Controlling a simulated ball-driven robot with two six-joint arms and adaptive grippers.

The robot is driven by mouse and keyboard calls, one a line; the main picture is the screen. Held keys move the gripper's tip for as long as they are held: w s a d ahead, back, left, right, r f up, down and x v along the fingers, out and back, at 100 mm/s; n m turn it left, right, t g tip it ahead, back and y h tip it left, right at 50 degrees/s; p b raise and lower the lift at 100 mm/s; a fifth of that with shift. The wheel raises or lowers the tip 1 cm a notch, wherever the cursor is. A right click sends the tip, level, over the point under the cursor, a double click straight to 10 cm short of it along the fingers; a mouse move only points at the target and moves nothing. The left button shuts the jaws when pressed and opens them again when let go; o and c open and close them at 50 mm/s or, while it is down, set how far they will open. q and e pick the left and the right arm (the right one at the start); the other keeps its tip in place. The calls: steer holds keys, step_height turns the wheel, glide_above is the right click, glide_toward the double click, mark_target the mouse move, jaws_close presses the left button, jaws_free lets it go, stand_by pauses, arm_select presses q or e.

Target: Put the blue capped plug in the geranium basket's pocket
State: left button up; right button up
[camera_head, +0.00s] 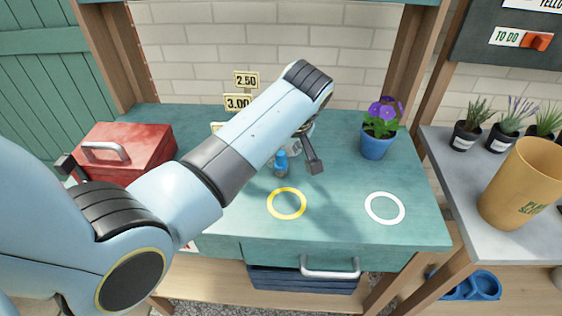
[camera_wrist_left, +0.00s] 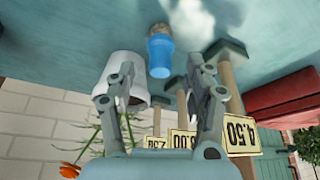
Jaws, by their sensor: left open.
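The blue capped plug (camera_head: 281,161) stands upright on the teal bench, behind the yellow ring. In the left wrist view, which is upside down, the plug (camera_wrist_left: 160,54) has a blue upper part and a brownish base. My left gripper (camera_head: 304,154) is close to the plug, on its right in the head view. In the wrist view the open fingers (camera_wrist_left: 164,72) lie either side of the plug's line, with the plug beyond their tips and nothing held. I cannot identify the geranium basket or its pocket. My right gripper is not in view.
A yellow ring (camera_head: 286,204) and white ring (camera_head: 385,208) mark the bench. A red toolbox (camera_head: 126,149) stands left, a blue pot (camera_head: 376,147) of purple flowers right. The front right is clear.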

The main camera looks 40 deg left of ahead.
arm_select(q)
steer(key=shift+x, duration=1.2)
jaws_close()
steer(key=shift+r, duration=0.1)
